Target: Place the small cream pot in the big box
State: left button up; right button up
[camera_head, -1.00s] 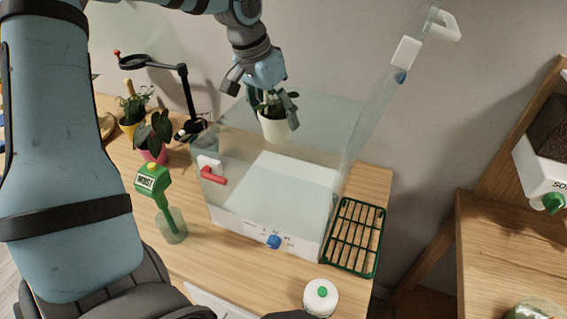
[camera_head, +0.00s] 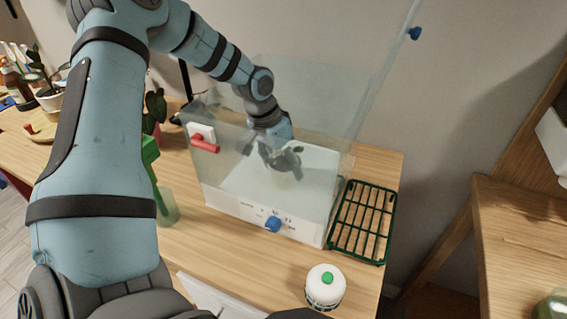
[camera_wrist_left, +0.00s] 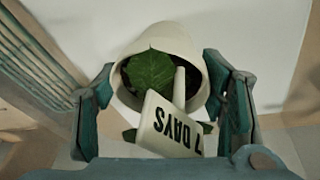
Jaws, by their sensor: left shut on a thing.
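The big box (camera_head: 245,208) has clear walls, a white base with a blue knob and a raised clear lid; it stands on the wooden bench. My left gripper (camera_head: 281,160) reaches down inside its walls from above. In the left wrist view the gripper (camera_wrist_left: 160,88) is shut on the small cream pot (camera_wrist_left: 165,36), with one finger on each side. In the head view the gripper and leaves mostly hide the pot. I cannot tell whether it touches the box floor.
A green rack (camera_head: 362,222) lies right of the box. A white round container (camera_head: 325,286) with a green top stands in front. A green moisture tool in a clear cup (camera_head: 166,208) stands left. A red latch (camera_head: 204,145) is on the box's left side.

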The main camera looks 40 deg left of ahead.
pick_arm(q)
jog(key=shift+w+a+f, duration=0.1)
jog(key=o, duration=1.5)
jog(key=shift+f, duration=0.1)
jog(key=shift+c, duration=0.2)
jog(key=o, duration=0.4)
jog(key=shift+o, duration=0.2)
jog(key=shift+r, duration=0.3)
jog(key=p+v, duration=0.3)
jog(key=v, duration=0.8)
jog(key=shift+r, duration=0.4)
